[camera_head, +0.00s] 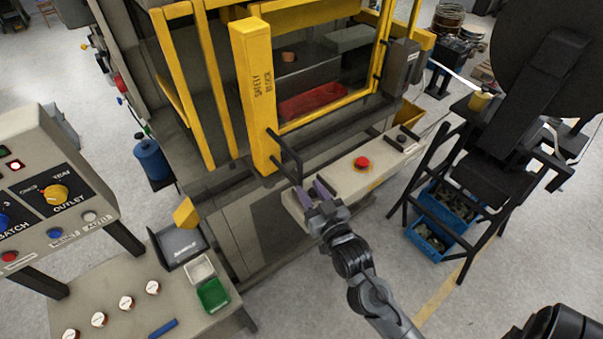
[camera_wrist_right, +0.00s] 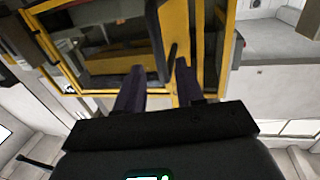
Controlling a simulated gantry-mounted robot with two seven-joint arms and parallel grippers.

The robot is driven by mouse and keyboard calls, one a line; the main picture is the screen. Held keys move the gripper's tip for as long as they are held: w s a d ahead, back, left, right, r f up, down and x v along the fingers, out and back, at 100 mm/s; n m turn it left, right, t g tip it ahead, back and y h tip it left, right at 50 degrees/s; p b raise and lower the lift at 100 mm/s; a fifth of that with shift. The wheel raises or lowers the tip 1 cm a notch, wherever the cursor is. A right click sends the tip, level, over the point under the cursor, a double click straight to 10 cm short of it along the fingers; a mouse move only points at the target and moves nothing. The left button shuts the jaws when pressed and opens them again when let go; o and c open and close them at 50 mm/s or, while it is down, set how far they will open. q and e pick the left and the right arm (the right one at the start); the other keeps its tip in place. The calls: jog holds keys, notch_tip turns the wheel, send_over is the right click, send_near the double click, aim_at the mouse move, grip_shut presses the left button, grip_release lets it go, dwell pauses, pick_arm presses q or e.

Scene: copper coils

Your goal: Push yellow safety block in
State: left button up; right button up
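The yellow safety block (camera_head: 257,95) is a tall upright bar with dark lettering, at the front of the machine beside the yellow-framed window. A black handle (camera_head: 298,158) sticks out from its lower part. My right gripper (camera_head: 311,190) is just below and in front of the handle, with its two purple-grey fingers apart. In the right wrist view the fingers (camera_wrist_right: 159,68) are also apart, with the yellow block (camera_wrist_right: 182,40) and its dark handle (camera_wrist_right: 173,50) beyond them. Whether the fingers touch the handle cannot be told. My left gripper is not in view.
A beige control ledge with a red button (camera_head: 362,163) lies right of my right gripper. A control panel (camera_head: 45,200) and a table with a green tray (camera_head: 213,295) stand at the left. A black rack with blue bins (camera_head: 447,208) stands at the right.

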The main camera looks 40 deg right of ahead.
aim_at(301, 176)
jog(key=p+x, duration=0.1)
jog(key=x, duration=0.5)
jog(key=shift+w+d, duration=0.1)
jog(key=shift+w, duration=0.2)
grip_shut()
